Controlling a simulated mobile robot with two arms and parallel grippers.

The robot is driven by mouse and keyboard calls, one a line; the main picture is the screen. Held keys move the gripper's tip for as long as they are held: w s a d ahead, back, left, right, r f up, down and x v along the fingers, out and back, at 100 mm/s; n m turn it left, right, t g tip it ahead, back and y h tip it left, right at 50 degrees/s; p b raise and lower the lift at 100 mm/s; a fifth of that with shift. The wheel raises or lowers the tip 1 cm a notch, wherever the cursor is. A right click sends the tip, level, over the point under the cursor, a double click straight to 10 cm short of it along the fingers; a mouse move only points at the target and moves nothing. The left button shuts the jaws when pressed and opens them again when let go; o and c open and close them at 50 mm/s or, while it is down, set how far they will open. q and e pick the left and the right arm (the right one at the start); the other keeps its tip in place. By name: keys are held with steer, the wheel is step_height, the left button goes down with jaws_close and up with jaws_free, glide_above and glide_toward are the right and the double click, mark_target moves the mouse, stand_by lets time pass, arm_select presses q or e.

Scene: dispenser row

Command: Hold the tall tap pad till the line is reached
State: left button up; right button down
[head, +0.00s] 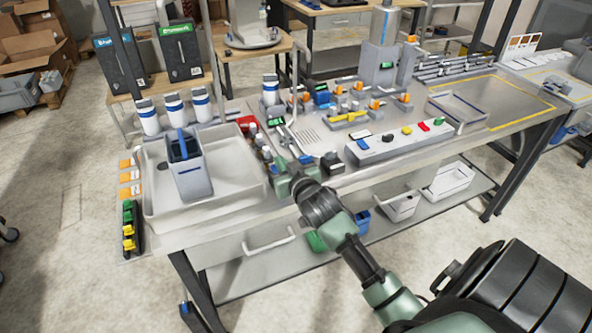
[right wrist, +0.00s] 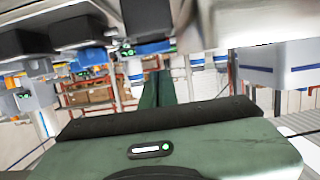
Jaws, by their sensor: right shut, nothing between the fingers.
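A tall grey container (head: 190,172) with blue at its open top stands upright in a pale tray (head: 160,213) at the left end of the bench. White dispensers with blue bands (head: 175,108) stand in a row behind the tray. I cannot tell which part is the tall tap pad, nor the level in the container. My right gripper (head: 283,170) is by the bench's front edge, just right of the tray and apart from the container. In the right wrist view its dark green fingers (right wrist: 158,89) are together and empty, below blurred units with small green displays (right wrist: 130,79). My left gripper is out of view.
A grey panel (head: 390,143) with coloured buttons lies right of my gripper. Small blue, orange and yellow fittings (head: 345,105) crowd the bench behind it. A yellow-outlined area (head: 510,105) at the right is bare. White bins (head: 448,180) sit on the lower shelf.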

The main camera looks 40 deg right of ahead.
arm_select(q)
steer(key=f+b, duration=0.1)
steer(key=b, duration=0.2)
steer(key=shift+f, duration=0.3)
arm_select(e)
steer(key=r+v, duration=0.1)
steer(key=v, duration=0.9)
arm_select(q)
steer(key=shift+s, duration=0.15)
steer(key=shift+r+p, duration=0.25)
steer(key=shift+p, duration=0.05)
arm_select(e)
steer(key=shift+r, duration=0.7)
steer(key=shift+d, duration=0.15)
